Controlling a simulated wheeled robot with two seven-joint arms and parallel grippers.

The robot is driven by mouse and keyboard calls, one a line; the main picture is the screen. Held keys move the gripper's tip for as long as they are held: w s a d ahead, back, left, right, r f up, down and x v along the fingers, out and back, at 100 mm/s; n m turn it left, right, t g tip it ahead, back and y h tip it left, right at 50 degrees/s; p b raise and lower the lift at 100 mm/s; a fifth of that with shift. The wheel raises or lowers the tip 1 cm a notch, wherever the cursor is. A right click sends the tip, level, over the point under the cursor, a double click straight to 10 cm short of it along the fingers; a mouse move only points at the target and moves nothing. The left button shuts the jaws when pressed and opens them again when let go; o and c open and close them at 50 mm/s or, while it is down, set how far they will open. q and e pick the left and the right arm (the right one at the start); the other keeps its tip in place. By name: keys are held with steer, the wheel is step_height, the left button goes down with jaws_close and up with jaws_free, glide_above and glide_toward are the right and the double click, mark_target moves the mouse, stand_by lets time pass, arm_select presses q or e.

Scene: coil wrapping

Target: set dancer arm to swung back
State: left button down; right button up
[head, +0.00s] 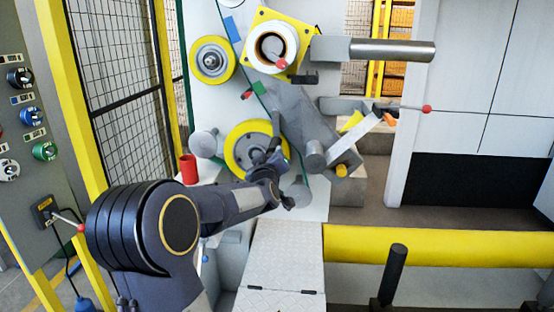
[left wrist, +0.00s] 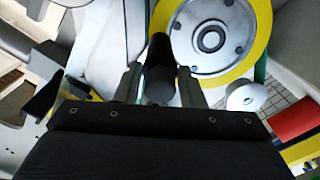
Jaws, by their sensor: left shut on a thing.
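My left gripper (head: 272,160) reaches in from the left to the front of the wrapping machine, before the lower yellow-rimmed wheel (head: 237,142). In the left wrist view its two fingers (left wrist: 160,88) stand on either side of a black cylindrical grip (left wrist: 160,52), which I take to be the dancer arm's handle. The gripper is shut on this grip. The wheel shows just behind it in the left wrist view (left wrist: 211,38). The rest of the dancer arm is hidden behind my gripper, so its angle cannot be told. My right gripper is not in view.
A red cylinder (head: 188,168) and a grey roller (head: 204,144) are left of the wheel. A broad grey arm (head: 300,115) and a red-tipped lever (head: 405,107) are at right. A control panel (head: 28,140) stands at left. A yellow rail (head: 430,246) crosses the lower right.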

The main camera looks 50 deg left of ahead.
arm_select(q)
steer(key=shift+s+a+f+m, duration=0.15)
steer(key=shift+s+a+m, duration=0.1)
steer(key=shift+m, duration=0.15)
steer(key=c, duration=1.2)
jaws_free()
steer(key=shift+o, duration=0.2)
steer(key=v, duration=0.7)
steer(key=shift+s+d, duration=0.25)
steer(key=shift+s, duration=0.05)
